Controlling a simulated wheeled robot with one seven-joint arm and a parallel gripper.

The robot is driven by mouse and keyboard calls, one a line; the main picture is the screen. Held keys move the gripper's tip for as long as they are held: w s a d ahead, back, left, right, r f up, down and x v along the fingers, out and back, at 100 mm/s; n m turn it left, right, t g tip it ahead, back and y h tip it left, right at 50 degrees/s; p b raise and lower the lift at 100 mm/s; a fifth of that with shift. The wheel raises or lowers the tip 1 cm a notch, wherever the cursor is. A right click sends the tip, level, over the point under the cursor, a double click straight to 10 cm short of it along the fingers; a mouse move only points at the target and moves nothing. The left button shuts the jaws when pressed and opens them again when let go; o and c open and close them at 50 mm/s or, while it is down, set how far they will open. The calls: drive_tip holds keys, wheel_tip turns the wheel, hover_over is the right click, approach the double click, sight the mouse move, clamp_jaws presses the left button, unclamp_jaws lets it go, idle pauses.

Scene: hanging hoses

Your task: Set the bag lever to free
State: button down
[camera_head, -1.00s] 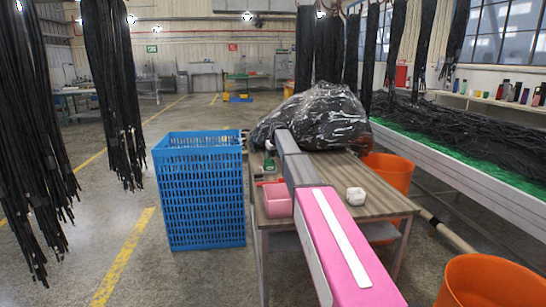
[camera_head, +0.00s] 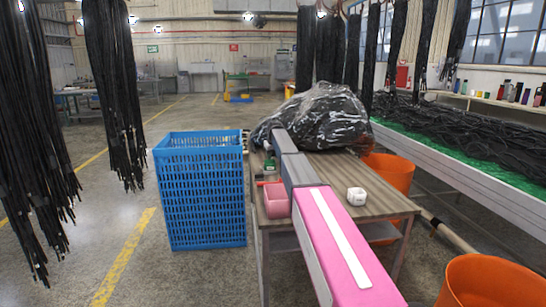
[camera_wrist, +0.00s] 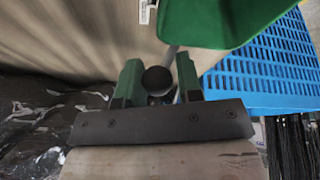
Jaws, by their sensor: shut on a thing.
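The lever shows in the wrist view as a round black knob (camera_wrist: 157,80) on a thin metal rod (camera_wrist: 170,55). My gripper (camera_wrist: 158,77) has its two green-sided fingers on either side of the knob and is shut on it. The rod runs up toward a green body (camera_wrist: 225,20) at the top. A black plastic bag (camera_head: 325,118), full and lumpy, sits at the back of the wooden table; dark plastic also shows at the left of the wrist view (camera_wrist: 35,100). I cannot read any lever marking.
The wooden table (camera_head: 385,206) holds a pink bin (camera_head: 276,200) and a small white object (camera_head: 356,196). A blue crate (camera_head: 200,195) stands left of it, orange tubs (camera_head: 480,283) to the right. Black hoses (camera_head: 120,90) hang at left. The floor in front of the crate is clear.

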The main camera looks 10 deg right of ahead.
drive_tip(key=shift+a+r+n+h, duration=0.15)
drive_tip(key=shift+a+h, duration=0.1)
drive_tip(key=shift+h, duration=0.35)
drive_tip(key=shift+a+r+n+h, duration=0.15)
drive_tip(key=shift+a+h, duration=0.1)
drive_tip(key=shift+h, duration=0.35)
drive_tip(key=a+h, duration=0.1)
drive_tip(key=h, duration=0.2)
drive_tip(key=shift+w+a+n, duration=0.1)
drive_tip(key=shift+a+n, duration=0.2)
drive_tip(key=shift+a, duration=0.1)
drive_tip(key=shift+a+f+n+t+h, duration=0.2)
drive_tip(key=shift+a+h, duration=0.35)
drive_tip(key=shift+h, duration=0.7)
drive_tip(key=shift+a+f+n+t+h, duration=0.1)
drive_tip(key=shift+a+f+n+h, duration=0.3)
drive_tip(key=shift+h, duration=0.85)
drive_tip(key=shift+a+r, duration=0.15)
drive_tip(key=shift+r, duration=0.05)
drive_tip(key=c, duration=0.9)
unclamp_jaws()
drive_tip(key=shift+o, duration=0.2)
drive_tip(key=shift+a, duration=0.15)
